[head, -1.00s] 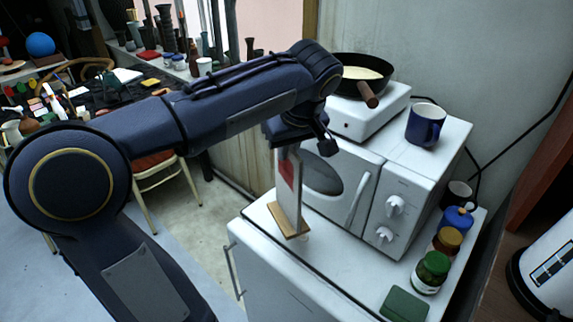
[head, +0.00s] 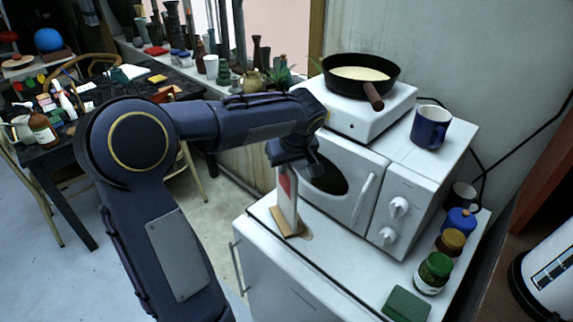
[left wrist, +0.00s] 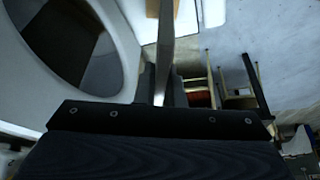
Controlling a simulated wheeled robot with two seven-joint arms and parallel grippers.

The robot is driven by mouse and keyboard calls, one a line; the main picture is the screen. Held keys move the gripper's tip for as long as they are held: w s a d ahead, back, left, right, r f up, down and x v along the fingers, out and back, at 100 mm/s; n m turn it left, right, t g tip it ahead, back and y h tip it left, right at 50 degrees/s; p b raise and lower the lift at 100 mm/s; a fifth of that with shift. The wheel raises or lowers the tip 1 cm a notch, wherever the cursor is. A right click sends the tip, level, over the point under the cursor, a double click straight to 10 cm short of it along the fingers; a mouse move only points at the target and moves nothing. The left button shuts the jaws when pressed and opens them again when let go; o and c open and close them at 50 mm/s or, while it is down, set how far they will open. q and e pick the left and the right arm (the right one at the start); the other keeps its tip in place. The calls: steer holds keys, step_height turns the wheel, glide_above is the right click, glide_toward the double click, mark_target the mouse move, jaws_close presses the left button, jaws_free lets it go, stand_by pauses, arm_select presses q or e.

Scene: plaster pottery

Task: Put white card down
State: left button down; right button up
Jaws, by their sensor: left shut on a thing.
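The white card (head: 289,202) with a red mark stands upright with a wooden base (head: 284,223) at its foot, over the front left corner of the white cabinet top (head: 330,265). My left gripper (head: 292,166) is shut on the upper part of the card, just in front of the microwave door. In the left wrist view the card (left wrist: 165,45) shows nearly edge-on between the fingers. I cannot tell whether the base touches the cabinet top. My right gripper is not in view.
The white microwave (head: 375,190) stands right behind the card. A blue mug (head: 430,127) and a hotplate with a frying pan (head: 361,75) are on it. Jars (head: 434,272) and a green block (head: 405,304) lie to the right. The cabinet's middle front is clear.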

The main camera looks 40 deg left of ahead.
arm_select(q)
steer(key=shift+f, duration=0.15)
steer(key=c, duration=1.5)
jaws_free()
steer(key=v, duration=1.1)
steer(key=shift+r, duration=0.2)
steer(key=s+d+f+m+t+h, duration=0.1)
steer(key=s+d+f+m+h, duration=0.1)
steer(key=s, duration=0.4)
steer(key=s+d+f+m+t+h, duration=0.1)
steer(key=s+d+f+m+h, duration=0.2)
steer(key=s+d+f+m, duration=0.2)
steer(key=s+d+f+m+t+h, duration=0.1)
steer(key=s+d+f+m+h, duration=0.1)
steer(key=s+d+f+m, duration=0.2)
steer(key=shift+s+d+f+t+h, duration=0.15)
steer(key=shift+s+d+f, duration=0.1)
steer(key=shift+s+d, duration=0.45)
steer(key=shift+s+d+f+t+h, duration=0.15)
steer(key=shift+s+d, duration=0.25)
steer(key=shift+s, duration=0.55)
steer(key=shift+s+d+f+h, duration=0.1)
steer(key=shift+s+d+f, duration=0.2)
steer(key=shift+s+d, duration=0.4)
steer(key=shift+s+a, duration=0.1)
